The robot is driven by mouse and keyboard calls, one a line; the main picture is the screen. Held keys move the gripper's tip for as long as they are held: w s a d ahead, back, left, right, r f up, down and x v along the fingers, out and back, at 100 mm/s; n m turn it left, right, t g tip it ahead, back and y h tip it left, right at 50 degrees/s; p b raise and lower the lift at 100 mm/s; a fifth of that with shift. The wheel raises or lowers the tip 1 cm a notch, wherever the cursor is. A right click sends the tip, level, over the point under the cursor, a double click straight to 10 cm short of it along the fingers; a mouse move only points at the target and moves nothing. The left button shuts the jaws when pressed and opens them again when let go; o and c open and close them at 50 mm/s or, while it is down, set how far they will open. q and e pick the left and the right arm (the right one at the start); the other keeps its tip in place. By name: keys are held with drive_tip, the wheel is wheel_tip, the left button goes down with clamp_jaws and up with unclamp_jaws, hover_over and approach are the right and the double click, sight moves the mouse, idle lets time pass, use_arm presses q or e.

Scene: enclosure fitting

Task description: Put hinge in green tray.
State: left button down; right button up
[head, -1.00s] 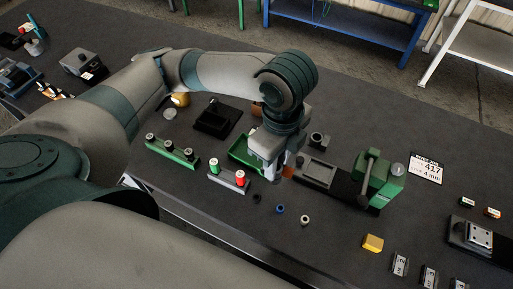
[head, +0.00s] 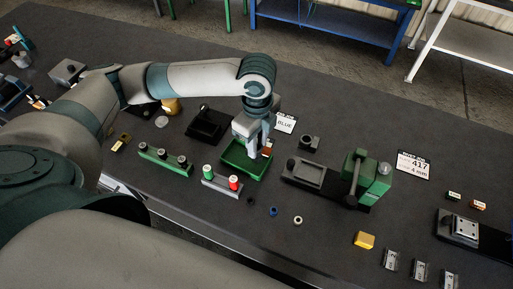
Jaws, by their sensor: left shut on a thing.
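My left gripper (head: 257,143) is over the green tray (head: 236,168), fingers pointing down. It is shut on a small orange-brown piece (head: 267,149), which shows at the right of its fingertips. This piece appears to be the hinge, but it is mostly hidden and its shape cannot be made out. It is over the tray's back right part; I cannot tell whether it touches the tray floor. The visible front of the tray looks empty. My right gripper is not in view.
A black open bin (head: 208,124) stands left of the tray, and a card reading BLUE (head: 286,122) lies behind it. A rack with green and red pieces (head: 222,183) is in front. A green clamp fixture (head: 368,178) stands to the right.

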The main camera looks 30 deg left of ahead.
use_arm(q)
drive_tip(key=shift+w+a+f, duration=0.2)
drive_tip(key=shift+w, duration=0.05)
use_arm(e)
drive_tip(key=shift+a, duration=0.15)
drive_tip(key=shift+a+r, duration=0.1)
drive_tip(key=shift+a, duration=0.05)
use_arm(q)
drive_tip(key=shift+f, duration=0.15)
wheel_tip(320, 180, down, 3)
drive_tip(key=shift+s+r+p, duration=0.1)
drive_tip(key=shift+p, duration=0.65)
drive_tip(key=shift+f, duration=0.45)
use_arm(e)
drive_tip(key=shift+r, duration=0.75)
use_arm(q)
drive_tip(key=shift+f, duration=0.1)
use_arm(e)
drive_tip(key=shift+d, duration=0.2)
